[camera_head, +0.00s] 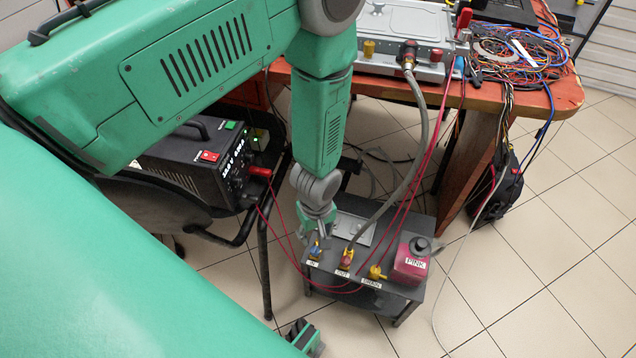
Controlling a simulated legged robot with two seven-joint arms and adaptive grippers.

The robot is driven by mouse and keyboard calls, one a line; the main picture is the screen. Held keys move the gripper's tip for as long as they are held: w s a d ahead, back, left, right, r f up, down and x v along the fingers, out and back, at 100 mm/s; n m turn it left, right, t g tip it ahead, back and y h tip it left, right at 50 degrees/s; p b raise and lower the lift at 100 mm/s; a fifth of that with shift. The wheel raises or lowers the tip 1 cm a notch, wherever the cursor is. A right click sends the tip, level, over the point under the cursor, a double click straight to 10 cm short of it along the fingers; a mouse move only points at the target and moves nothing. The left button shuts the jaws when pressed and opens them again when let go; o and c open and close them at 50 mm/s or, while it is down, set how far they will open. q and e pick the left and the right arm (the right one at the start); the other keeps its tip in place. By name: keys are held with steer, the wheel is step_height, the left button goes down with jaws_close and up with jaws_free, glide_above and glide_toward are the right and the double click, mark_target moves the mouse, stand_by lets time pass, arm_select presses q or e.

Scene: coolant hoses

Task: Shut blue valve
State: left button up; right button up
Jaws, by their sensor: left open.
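The blue valve (315,249) sits on the front left of a small grey stand (405,294), above a white label. My left gripper (318,236) reaches down from above and is open, with its fingers right at the blue valve. I cannot tell whether they touch it. The fingers partly cover the valve, so its handle angle is hard to read. To its right are a red and yellow valve (346,260) labelled OUT and a yellow valve (376,273).
A pink container (410,262) stands at the stand's right end. A grey hose (423,125) and thin red cables run down to the stand. A black power unit (190,160) is on the left. An orange-topped table (540,97) is behind. Tiled floor at right is mostly clear.

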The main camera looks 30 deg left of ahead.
mark_target(315, 249)
arm_select(q)
steer(key=f+b, duration=0.1)
steer(key=f, duration=0.2)
steer(key=f+b, duration=0.1)
steer(key=f, duration=0.1)
steer(key=f+b, duration=0.1)
steer(key=f, duration=0.2)
steer(key=shift+a+f, duration=0.3)
steer(key=shift+a, duration=0.1)
steer(key=shift+f, duration=0.3)
steer(key=shift+d+f, duration=0.1)
steer(key=shift+d, duration=0.15)
steer(key=shift+a, duration=0.15)
jaws_close()
